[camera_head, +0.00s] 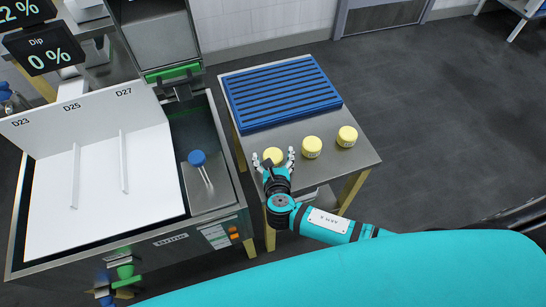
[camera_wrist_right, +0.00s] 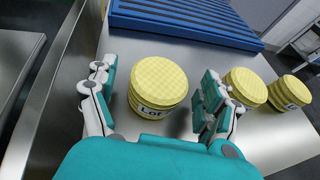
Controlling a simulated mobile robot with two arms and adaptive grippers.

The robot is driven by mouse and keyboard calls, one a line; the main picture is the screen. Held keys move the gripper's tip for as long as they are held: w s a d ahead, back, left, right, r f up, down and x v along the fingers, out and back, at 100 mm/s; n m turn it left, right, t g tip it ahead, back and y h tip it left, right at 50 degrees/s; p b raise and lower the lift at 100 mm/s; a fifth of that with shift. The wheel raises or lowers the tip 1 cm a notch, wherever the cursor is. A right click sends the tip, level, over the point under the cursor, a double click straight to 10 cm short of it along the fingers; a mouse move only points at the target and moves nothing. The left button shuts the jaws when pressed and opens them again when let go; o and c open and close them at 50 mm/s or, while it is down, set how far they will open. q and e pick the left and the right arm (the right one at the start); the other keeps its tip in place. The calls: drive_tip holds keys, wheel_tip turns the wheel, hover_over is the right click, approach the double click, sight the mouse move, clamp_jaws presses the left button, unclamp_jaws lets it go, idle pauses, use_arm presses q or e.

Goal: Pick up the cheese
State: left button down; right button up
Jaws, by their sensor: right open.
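Three round yellow cheeses stand in a row on a steel table: the left cheese (camera_head: 273,155), the middle cheese (camera_head: 312,147) and the right cheese (camera_head: 347,136). My right gripper (camera_head: 273,160) is open at the left cheese. In the right wrist view the left cheese (camera_wrist_right: 158,86), with dark lettering on its side, sits between the two spread fingers (camera_wrist_right: 152,98). Gaps show between it and the fingers. The middle cheese (camera_wrist_right: 245,87) is just beyond the right-hand finger, and the right cheese (camera_wrist_right: 288,92) is farther right. My left gripper is not in view.
A blue ribbed rack (camera_head: 282,93) lies on the back of the steel table (camera_head: 362,160). Left of the table, across a narrow gap, is a steel basin with a white panel (camera_head: 100,175) and a blue-knobbed tool (camera_head: 198,158). Open dark floor lies to the right.

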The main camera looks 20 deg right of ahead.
drive_tip(key=shift+w+f, duration=0.1)
drive_tip(key=shift+w, duration=0.1)
drive_tip(key=c, duration=1.3)
drive_tip(key=shift+c, duration=0.2)
